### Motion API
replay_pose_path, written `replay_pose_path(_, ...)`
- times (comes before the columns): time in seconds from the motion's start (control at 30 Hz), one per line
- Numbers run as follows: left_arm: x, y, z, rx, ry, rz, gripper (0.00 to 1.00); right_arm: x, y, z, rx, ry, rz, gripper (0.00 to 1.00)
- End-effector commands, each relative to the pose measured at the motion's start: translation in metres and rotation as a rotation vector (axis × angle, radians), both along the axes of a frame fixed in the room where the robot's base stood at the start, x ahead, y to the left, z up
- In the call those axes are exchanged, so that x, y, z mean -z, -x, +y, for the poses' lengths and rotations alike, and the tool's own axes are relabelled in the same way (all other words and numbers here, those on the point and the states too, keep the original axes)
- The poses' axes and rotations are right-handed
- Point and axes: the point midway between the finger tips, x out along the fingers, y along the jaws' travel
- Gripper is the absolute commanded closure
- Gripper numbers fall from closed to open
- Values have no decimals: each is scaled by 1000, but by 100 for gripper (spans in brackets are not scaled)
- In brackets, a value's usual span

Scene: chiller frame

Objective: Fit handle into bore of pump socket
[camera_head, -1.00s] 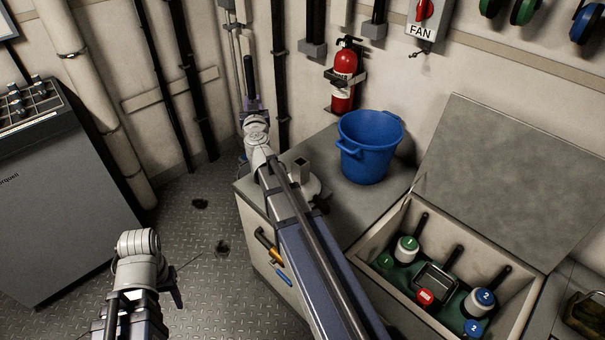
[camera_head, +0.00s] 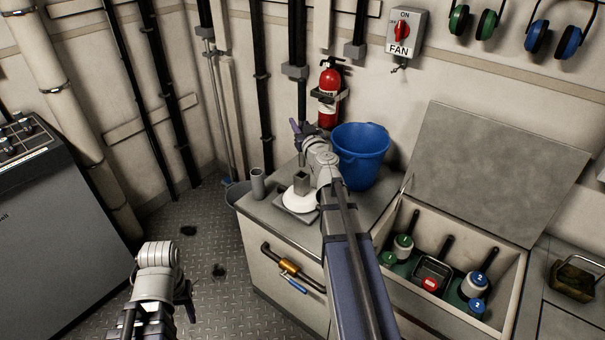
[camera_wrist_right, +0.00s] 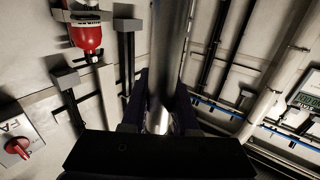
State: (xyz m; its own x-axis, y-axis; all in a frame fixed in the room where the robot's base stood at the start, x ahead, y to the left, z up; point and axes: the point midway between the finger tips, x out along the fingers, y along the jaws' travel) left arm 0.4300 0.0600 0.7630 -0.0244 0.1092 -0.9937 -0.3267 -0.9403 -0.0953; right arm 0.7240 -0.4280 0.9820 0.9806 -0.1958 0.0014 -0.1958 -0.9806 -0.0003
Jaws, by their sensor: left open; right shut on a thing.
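The pump socket (camera_head: 297,204) is a pale dome with a square grey upright tube, on a plate on the grey counter. My right gripper (camera_head: 304,133) has purple fingers and appears just above and behind the socket in the head view. It is shut on the handle (camera_head: 302,108), a dark upright bar. In the right wrist view the handle (camera_wrist_right: 168,60) is a grey metallic rod between the dark fingers. Its lower end is partly hidden, and the distance to the bore cannot be told. My left gripper (camera_head: 186,299) is open and empty, low over the floor.
A grey cylinder (camera_head: 257,183) stands left of the socket. A blue bucket (camera_head: 360,155) stands right behind my right arm. A red extinguisher (camera_head: 329,97) hangs on the wall behind. An open chest (camera_head: 512,262) holds several items at right. Floor at left is clear.

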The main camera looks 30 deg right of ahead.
Motion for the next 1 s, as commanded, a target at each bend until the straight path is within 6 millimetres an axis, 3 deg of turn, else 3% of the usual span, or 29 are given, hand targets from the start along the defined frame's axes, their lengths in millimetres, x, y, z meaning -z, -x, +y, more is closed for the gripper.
replay_pose_path(0.33,53,0,0,0,0,0,50,53,0,0,0,0,0,100)
replay_pose_path(0.67,62,0,0,0,0,0,50,62,0,0,1,0,0,100)
replay_pose_path(1.0,98,0,0,0,0,0,50,98,0,0,1,0,0,100)
